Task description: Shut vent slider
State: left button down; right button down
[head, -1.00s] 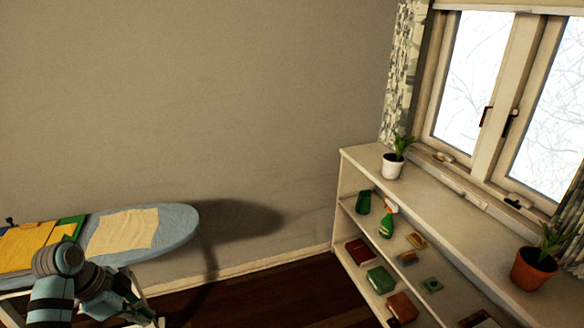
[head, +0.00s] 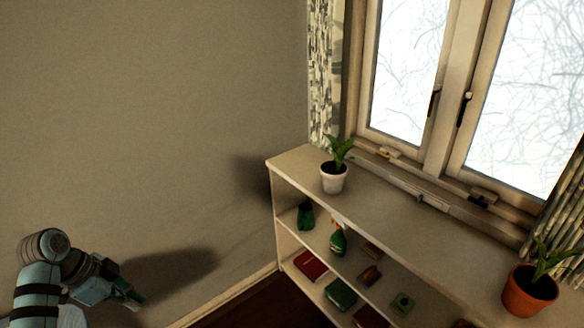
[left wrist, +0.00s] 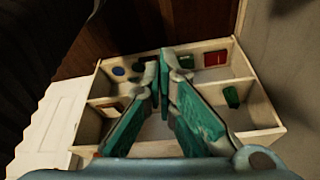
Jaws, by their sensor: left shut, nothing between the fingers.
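The window (head: 445,100) stands at the upper right in the head view, and along its bottom rail runs a pale strip that looks like the vent (head: 420,192). Which part is the slider, and its position, are too small to tell. My left gripper (head: 130,294) is at the lower left, far from the window, with nothing near its fingers. In the left wrist view the same gripper (left wrist: 165,60) has its green-padded fingers together at the tips, empty, with the shelf unit beyond. My right gripper is not in view.
A white shelf unit (head: 276,205) stands below the window. On its top are a plant in a white pot (head: 333,180) and one in a terracotta pot (head: 530,295). A curtain (head: 322,75) hangs left of the window. Floor left of the shelf is clear.

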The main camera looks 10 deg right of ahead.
aim_at(421, 196)
jog(key=z, duration=0.5)
jog(key=i, duration=1)
jog(key=z, duration=1.4)
jog(key=i, duration=0.7)
jog(key=z, duration=0.7)
